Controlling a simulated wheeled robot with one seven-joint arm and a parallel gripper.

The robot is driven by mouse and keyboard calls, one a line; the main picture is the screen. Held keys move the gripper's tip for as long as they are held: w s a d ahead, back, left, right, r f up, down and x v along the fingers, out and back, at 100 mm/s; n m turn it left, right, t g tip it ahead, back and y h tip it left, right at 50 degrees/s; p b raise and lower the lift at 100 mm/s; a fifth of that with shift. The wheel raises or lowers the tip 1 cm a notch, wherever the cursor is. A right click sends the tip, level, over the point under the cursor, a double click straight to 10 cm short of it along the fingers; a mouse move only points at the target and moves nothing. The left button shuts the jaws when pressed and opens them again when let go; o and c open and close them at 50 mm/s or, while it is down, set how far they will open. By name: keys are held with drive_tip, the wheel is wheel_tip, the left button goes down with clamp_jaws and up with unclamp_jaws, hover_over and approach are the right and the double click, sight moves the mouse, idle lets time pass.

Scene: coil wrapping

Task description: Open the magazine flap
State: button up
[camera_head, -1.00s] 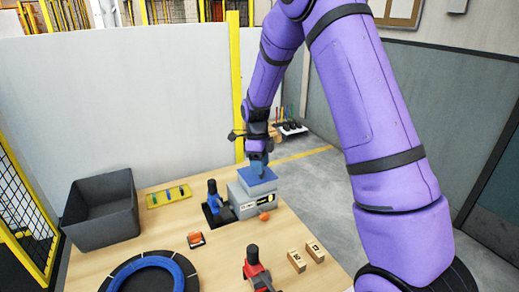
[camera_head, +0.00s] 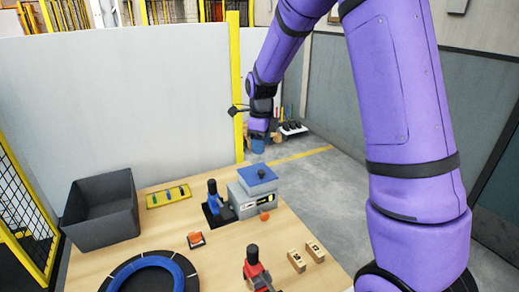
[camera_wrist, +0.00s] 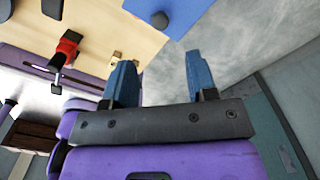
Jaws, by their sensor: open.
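The magazine (camera_head: 249,201) is a grey box near the right back edge of the table. Its blue flap (camera_head: 268,184) lies flat on top, with a small dark knob (camera_head: 261,173) on it. My gripper (camera_head: 257,146) is raised above and behind the flap, apart from it. In the wrist view, its two blue fingers (camera_wrist: 157,66) are spread with nothing between them. Part of a blue surface, seemingly the flap (camera_wrist: 182,14), shows at the top edge beyond the fingers. The rest of the magazine is mostly out of that view.
A blue-handled tool (camera_head: 213,200) stands left of the magazine, and an orange ball-like piece (camera_head: 265,216) is at its front. A red tool (camera_head: 256,272), two wooden blocks (camera_head: 306,256), a blue ring (camera_head: 178,268) and a dark bin (camera_head: 103,212) are also on the table.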

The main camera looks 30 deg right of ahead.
drive_tip(key=n+g, duration=0.3)
drive_tip(key=n, duration=0.3)
drive_tip(key=s+a+n+g, duration=0.1)
drive_tip(key=n+g, duration=0.2)
drive_tip(key=n, duration=0.3)
drive_tip(key=s+n+g, duration=0.1)
drive_tip(key=n+g, duration=0.2)
drive_tip(key=n, duration=0.3)
drive_tip(key=shift+s+a+f+g, duration=0.1)
drive_tip(key=shift+a+f+g, duration=0.2)
drive_tip(key=shift+a, duration=0.05)
